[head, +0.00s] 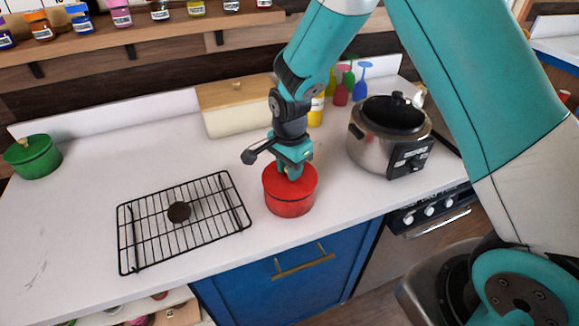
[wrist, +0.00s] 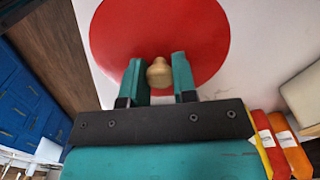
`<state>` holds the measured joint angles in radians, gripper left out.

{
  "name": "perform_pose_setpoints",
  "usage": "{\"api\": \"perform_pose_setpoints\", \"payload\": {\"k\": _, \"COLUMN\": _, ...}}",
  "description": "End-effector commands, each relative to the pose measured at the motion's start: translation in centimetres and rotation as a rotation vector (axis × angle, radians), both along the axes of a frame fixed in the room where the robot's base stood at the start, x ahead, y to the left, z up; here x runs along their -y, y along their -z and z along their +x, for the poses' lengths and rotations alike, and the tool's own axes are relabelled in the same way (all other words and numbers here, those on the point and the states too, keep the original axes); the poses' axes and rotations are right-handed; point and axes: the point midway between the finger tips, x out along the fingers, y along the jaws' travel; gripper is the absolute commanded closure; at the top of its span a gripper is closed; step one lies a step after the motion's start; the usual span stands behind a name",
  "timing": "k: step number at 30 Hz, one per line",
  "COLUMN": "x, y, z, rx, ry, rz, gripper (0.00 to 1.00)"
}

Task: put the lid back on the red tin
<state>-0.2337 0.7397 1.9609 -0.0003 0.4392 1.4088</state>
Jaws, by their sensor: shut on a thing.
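The red tin (head: 290,205) stands on the white counter near its front edge. The red lid (head: 278,179) lies level over the tin's mouth, with no clear gap in the head view; I cannot tell if it is fully seated. In the wrist view the lid (wrist: 112,45) is a broad red disc with a pale wooden knob (wrist: 159,74). My gripper (head: 291,171) points down over the lid, its fingers either side of the knob and shut on it. In the wrist view my gripper (wrist: 160,78) hides the lid's near edge. The tin's inside is hidden.
A black wire rack (head: 215,207) with a dark round thing (head: 179,212) lies left of the tin. A steel cooker (head: 370,150) stands to the right. A cream box (head: 235,122) is behind, a green pot (head: 34,158) far left. Counter between is clear.

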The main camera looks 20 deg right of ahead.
Motion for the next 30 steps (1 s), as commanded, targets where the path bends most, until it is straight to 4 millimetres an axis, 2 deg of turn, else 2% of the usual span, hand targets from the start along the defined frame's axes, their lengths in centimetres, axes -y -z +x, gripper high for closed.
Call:
{"api": "perform_pose_setpoints", "payload": {"k": 7, "x": 0.00, "y": -0.01, "z": 0.01, "rx": 0.000, "ry": 0.000, "rz": 0.000, "gripper": 0.97}}
{"api": "perform_pose_setpoints", "payload": {"k": 8, "x": 0.00, "y": -0.01, "z": 0.01, "rx": 0.000, "ry": 0.000, "rz": 0.000, "gripper": 0.67}}
{"api": "perform_pose_setpoints", "payload": {"k": 11, "x": 0.00, "y": -0.01, "z": 0.01, "rx": 0.000, "ry": 0.000, "rz": 0.000, "gripper": 0.44}}
{"api": "perform_pose_setpoints", "payload": {"k": 17, "x": 0.00, "y": -0.01, "z": 0.01, "rx": 0.000, "ry": 0.000, "rz": 0.000, "gripper": 0.44}}
{"api": "perform_pose_setpoints", "payload": {"k": 20, "x": 0.00, "y": 0.00, "z": 0.00, "rx": 0.000, "ry": 0.000, "rz": 0.000, "gripper": 0.21}}
{"api": "perform_pose_setpoints", "payload": {"k": 21, "x": 0.00, "y": 0.00, "z": 0.00, "rx": 0.000, "ry": 0.000, "rz": 0.000, "gripper": 0.19}}
{"api": "perform_pose_setpoints", "payload": {"k": 30, "x": 0.00, "y": -0.16, "z": 0.01, "rx": 0.000, "ry": 0.000, "rz": 0.000, "gripper": 0.19}}
